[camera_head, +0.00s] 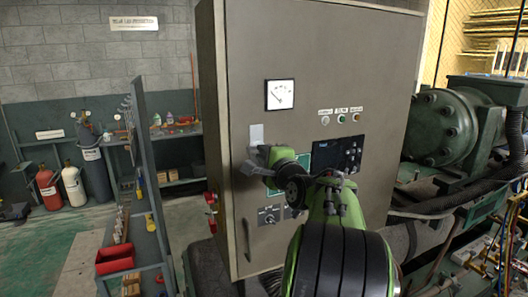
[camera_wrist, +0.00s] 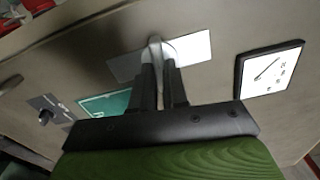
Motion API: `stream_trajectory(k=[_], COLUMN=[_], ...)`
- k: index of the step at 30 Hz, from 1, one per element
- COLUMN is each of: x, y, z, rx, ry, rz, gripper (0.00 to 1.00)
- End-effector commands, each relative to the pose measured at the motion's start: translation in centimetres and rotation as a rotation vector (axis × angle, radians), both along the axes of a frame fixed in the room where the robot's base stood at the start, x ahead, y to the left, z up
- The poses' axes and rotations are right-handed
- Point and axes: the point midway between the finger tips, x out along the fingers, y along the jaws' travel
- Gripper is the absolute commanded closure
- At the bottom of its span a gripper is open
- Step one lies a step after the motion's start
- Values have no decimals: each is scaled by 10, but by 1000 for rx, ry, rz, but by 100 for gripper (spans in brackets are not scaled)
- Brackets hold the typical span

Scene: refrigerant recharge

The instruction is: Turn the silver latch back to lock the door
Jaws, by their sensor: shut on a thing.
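The cabinet door (camera_head: 310,55) is a grey-beige panel that stands closed in front of me. The silver latch has a light plate (camera_head: 256,134) near the door's left edge. In the wrist view the latch plate (camera_wrist: 190,47) lies behind my fingers, and the silver lever (camera_wrist: 155,46) rises at its middle. My gripper (camera_head: 248,168) reaches the latch from the right. In the wrist view its two dark fingers (camera_wrist: 160,75) are shut on the lever. Most of the lever is hidden between and behind the fingers, so its exact angle is hard to tell.
A gauge (camera_head: 280,95), indicator lights (camera_head: 341,119) and a dark control panel (camera_head: 338,155) are on the door. A rotary switch (camera_head: 269,216) sits below the latch. A shelf rack (camera_head: 150,200) stands left of the cabinet. Green machinery (camera_head: 440,125) is at right.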

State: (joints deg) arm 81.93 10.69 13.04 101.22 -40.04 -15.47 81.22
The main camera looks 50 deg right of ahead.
Motion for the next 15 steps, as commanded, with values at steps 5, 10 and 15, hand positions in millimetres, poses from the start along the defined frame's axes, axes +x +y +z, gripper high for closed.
stream_trajectory(k=[5, 10, 15], x=[1, 1, 1], y=[1, 1, 1], z=[1, 1, 0], rx=[93, 172, 235], ry=[-49, -96, -133], rz=[4, 5, 5], gripper=[100, 100, 100])
